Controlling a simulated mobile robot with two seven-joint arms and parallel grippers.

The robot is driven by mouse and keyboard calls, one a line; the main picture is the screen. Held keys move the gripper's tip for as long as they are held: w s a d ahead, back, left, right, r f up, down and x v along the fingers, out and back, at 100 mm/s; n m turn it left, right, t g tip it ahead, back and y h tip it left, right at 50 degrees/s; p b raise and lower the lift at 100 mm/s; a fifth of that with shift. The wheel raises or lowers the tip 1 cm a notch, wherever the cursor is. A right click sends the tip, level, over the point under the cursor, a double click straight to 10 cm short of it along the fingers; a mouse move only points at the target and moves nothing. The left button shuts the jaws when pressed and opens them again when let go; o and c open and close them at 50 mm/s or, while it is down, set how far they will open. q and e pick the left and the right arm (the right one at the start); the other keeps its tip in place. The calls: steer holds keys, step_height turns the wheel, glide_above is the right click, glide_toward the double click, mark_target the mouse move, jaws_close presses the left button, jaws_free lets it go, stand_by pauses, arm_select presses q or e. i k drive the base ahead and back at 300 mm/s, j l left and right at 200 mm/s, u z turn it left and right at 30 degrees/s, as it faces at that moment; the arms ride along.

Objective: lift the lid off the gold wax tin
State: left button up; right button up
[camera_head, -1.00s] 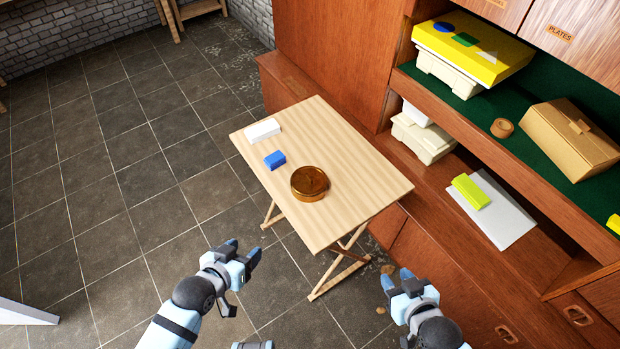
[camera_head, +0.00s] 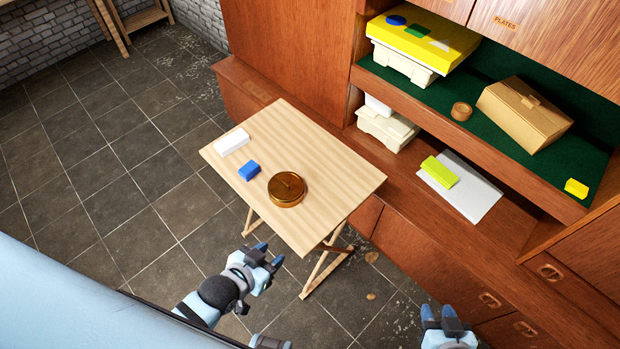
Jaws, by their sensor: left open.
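The round gold wax tin (camera_head: 287,190) sits on the small wooden folding table (camera_head: 330,180), near its middle. Its flat top has a small dark mark, and the lid appears to be on it. My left gripper (camera_head: 268,256) is open and empty, in front of the table's near edge and apart from the tin. My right gripper (camera_head: 438,313) is at the bottom right, away from the table; its two fingertips show apart with nothing between them.
The table's right part is bare.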

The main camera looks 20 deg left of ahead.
mark_target(284, 186)
steer(key=j+z, duration=0.3)
steer(key=j, duration=0.2)
steer(key=j+z, duration=0.3)
steer(key=j, duration=0.2)
steer(key=k+j+z, duration=0.1)
steer(key=j, duration=0.25)
steer(key=j+z, duration=0.1)
steer(key=j, duration=0.3)
steer(key=k+j+z, duration=0.1)
steer(key=j, duration=0.2)
steer(key=k+j, duration=0.1)
steer(key=j, duration=0.35)
steer(key=k+j, duration=0.1)
steer(key=j, duration=0.3)
steer(key=k+j, duration=0.1)
steer(key=j, duration=0.35)
steer(key=k+j+z, duration=0.1)
steer(key=j, duration=0.3)
steer(key=k+j, duration=0.1)
steer(key=j, duration=0.35)
steer(key=i+j, duration=0.25)
steer(key=j, duration=0.15)
